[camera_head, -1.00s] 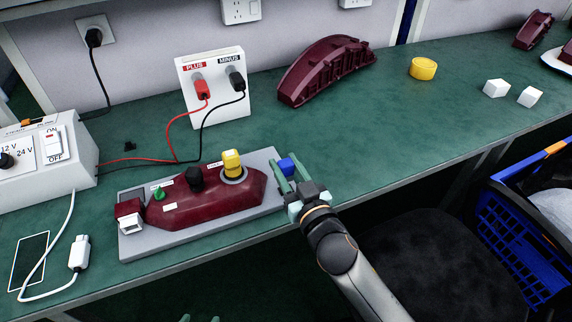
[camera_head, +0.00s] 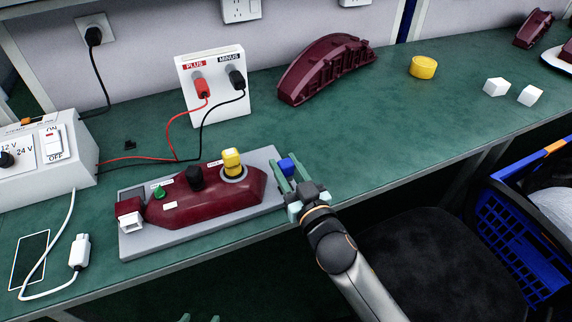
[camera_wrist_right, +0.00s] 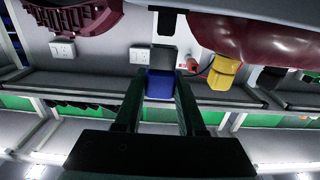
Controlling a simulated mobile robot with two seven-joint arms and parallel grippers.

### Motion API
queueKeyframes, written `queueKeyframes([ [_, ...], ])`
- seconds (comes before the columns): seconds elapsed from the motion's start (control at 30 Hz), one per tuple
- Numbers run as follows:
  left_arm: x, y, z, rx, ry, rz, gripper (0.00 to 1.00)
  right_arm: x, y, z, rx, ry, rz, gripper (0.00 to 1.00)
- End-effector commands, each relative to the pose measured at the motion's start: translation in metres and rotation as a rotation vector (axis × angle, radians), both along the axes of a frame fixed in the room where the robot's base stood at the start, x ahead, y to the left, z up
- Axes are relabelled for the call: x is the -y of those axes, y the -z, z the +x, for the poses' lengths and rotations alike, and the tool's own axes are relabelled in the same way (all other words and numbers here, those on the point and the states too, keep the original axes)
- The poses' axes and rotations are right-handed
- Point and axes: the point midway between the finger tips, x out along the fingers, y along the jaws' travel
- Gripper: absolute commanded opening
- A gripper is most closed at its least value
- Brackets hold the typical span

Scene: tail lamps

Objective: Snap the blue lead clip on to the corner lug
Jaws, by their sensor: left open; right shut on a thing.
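The blue lead clip (camera_head: 287,165) is between the fingers of my right gripper (camera_head: 286,172), which is shut on it by the right end of the grey base plate (camera_head: 190,233). In the right wrist view the clip (camera_wrist_right: 160,84) shows between both fingers, with a grey block just beyond it. A dark tab (camera_wrist_right: 167,20) at the plate's edge may be the corner lug; I cannot tell, and contact with the clip is not clear. My left gripper (camera_head: 200,319) shows only its open fingertips at the bottom edge.
The dark red lamp (camera_head: 205,203) lies on the plate with black, yellow and green parts on top. Red and black leads run from the PLUS/MINUS panel (camera_head: 216,92). A power supply (camera_head: 45,155) stands left.

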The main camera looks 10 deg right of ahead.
Motion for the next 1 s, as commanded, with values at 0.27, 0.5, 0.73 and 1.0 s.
queueKeyframes([
  [0.27, 0.0, 0.009, 0.0, 0.001, 0.001, 0.0, 0.71, 0.0, 0.012, 0.0, -0.001, 0.001, 0.0, 0.0],
  [0.5, 0.0, 0.015, 0.001, 0.001, 0.001, 0.0, 0.71, 0.0, 0.02, 0.0, 0.0, 0.001, 0.0, 0.0],
  [0.73, 0.0, 0.018, 0.001, 0.002, 0.001, 0.0, 0.71, 0.0, 0.026, 0.0, -0.002, 0.001, 0.0, 0.0],
  [1.0, 0.0, 0.018, 0.001, 0.002, 0.001, 0.0, 0.71, 0.0, 0.027, 0.0, -0.004, 0.001, -0.001, 0.0],
])
